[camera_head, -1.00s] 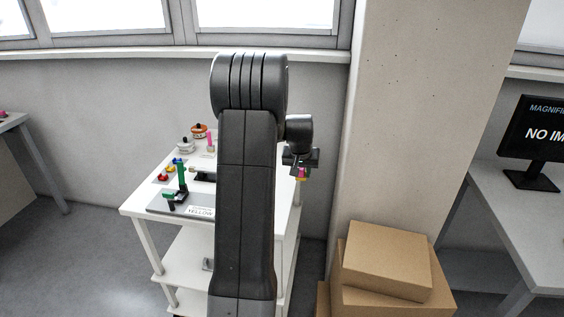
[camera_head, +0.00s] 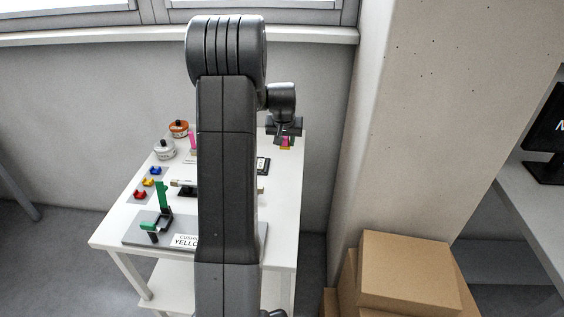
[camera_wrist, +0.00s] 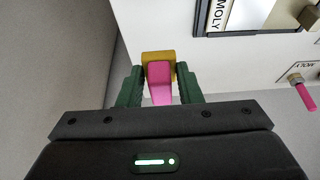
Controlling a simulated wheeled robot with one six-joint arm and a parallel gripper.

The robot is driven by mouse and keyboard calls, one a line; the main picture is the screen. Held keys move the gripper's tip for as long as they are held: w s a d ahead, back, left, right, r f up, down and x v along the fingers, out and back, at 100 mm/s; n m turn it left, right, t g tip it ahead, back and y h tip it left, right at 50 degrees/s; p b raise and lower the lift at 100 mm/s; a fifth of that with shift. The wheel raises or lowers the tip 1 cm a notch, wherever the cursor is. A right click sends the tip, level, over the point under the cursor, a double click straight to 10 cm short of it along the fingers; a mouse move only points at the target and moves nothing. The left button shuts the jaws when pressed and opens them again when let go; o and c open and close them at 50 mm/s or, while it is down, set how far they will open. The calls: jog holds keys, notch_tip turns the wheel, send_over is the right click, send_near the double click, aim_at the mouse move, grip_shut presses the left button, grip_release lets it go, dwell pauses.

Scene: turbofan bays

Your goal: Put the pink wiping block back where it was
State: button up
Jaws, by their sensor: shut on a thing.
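The pink wiping block (camera_wrist: 160,82) is between the two green fingers of my gripper (camera_wrist: 159,90) in the wrist view. An ochre part (camera_wrist: 158,57) sits at its far end. My gripper is shut on the block. In the head view my gripper (camera_head: 285,138) is over the right back part of the white table (camera_head: 282,200), with a little pink and yellow of the block (camera_head: 285,142) showing beneath it. In the wrist view the block is close to the table's edge; I cannot tell whether it touches the top. My arm hides the table's middle.
The table bears a white pot (camera_head: 164,150), an orange-topped pot (camera_head: 179,128), small coloured pieces (camera_head: 149,182), and a green fixture (camera_head: 162,205). The wrist view shows a MOLY label tray (camera_wrist: 250,15) and a pink-tipped rod (camera_wrist: 305,96). Cardboard boxes (camera_head: 405,270) stand right of the table.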

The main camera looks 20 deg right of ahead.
jog(key=shift+s+f+p, duration=0.1)
jog(key=shift+f+p, duration=0.4)
jog(key=shift+f, duration=4.25)
jog(key=o, duration=1)
jog(key=shift+r, duration=0.15)
jog(key=b+v, duration=0.1)
jog(key=v, duration=1.1)
jog(key=p, duration=0.1)
send_near(285, 167)
jog(key=x, duration=0.5)
jog(key=shift+d+f, duration=0.1)
jog(key=shift+f, duration=0.55)
jog(key=shift+r, duration=0.25)
